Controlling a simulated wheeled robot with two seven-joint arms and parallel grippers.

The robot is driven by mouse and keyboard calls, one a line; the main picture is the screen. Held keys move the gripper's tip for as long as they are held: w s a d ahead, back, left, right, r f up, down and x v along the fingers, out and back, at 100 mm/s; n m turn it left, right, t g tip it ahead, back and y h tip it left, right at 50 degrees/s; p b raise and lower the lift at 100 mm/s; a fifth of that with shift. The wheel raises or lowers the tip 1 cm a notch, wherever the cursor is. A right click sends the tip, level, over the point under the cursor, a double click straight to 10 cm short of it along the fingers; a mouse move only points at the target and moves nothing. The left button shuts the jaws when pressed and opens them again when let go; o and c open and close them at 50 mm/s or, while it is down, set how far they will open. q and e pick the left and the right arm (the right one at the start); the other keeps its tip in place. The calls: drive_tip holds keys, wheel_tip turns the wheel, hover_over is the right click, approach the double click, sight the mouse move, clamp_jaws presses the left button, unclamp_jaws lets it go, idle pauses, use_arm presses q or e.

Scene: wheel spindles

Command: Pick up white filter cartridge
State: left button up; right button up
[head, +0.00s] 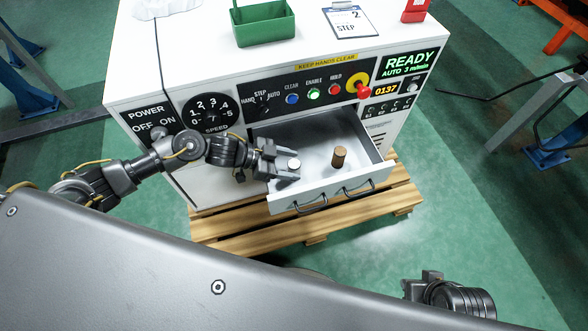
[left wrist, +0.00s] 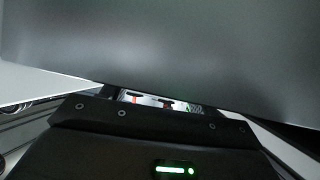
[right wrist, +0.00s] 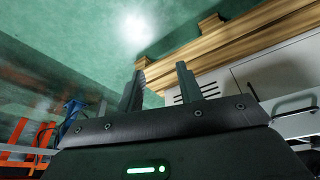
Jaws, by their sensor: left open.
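The white filter cartridge (head: 294,163) shows its pale round top in the open drawer (head: 290,199). My left gripper (head: 286,164) is open in the drawer, with its fingertips at either side of the cartridge. I cannot tell whether they touch it. Part of the cartridge is hidden by the gripper. The left wrist view is mostly filled by a dark grey surface, and I cannot make out the cartridge there. My right gripper (head: 432,277) is low at the right, away from the drawer. Its two fingers stand apart and empty in the right wrist view (right wrist: 160,88).
A brown cylinder (head: 339,158) stands in the drawer to the right. The white cabinet (head: 180,75) carries a control panel and a green bin (head: 263,27). A wooden pallet (head: 245,238) lies below.

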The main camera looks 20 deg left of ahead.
use_arm(q)
drive_tip(key=c, duration=1.1)
